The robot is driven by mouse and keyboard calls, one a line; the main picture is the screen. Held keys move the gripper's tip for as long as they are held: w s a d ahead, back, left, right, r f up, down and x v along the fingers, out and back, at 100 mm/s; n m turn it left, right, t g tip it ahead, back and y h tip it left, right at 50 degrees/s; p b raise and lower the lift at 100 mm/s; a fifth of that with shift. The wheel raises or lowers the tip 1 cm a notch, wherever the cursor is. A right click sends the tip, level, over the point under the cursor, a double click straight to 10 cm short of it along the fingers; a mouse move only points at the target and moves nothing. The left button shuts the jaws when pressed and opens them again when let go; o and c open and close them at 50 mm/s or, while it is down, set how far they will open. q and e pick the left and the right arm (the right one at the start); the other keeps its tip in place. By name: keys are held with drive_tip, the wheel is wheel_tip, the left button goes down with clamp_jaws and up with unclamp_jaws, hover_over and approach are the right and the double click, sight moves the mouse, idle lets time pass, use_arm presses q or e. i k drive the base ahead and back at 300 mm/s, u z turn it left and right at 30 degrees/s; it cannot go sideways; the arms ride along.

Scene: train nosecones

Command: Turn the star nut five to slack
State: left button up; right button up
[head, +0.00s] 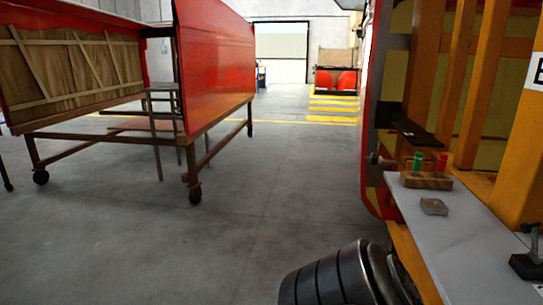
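I cannot make out a star nut for certain. A small grey fitting (381,160) sticks out at the left end of the grey shelf, beside the red nosecone shell (372,110); it is too small to tell its shape. A dark, ribbed cylindrical part of my own arm (335,278) shows at the bottom, left of the shelf. Neither gripper is in view.
The grey shelf (455,235) holds a wooden block with green and red pieces (427,174), a small tan block (434,206) and a black device (527,262). Orange posts (480,85) stand behind. A red nosecone on a wheeled trolley (215,60) stands left. The floor between is clear.

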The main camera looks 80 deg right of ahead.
sight(374, 158)
drive_tip(key=i, duration=0.55)
drive_tip(key=z, duration=3.05)
drive_tip(key=i, duration=0.7)
drive_tip(key=u, duration=0.45)
drive_tip(key=i, duration=1.4)
drive_tip(key=z, duration=1.5)
drive_tip(key=i, duration=0.65)
drive_tip(key=z, duration=0.65)
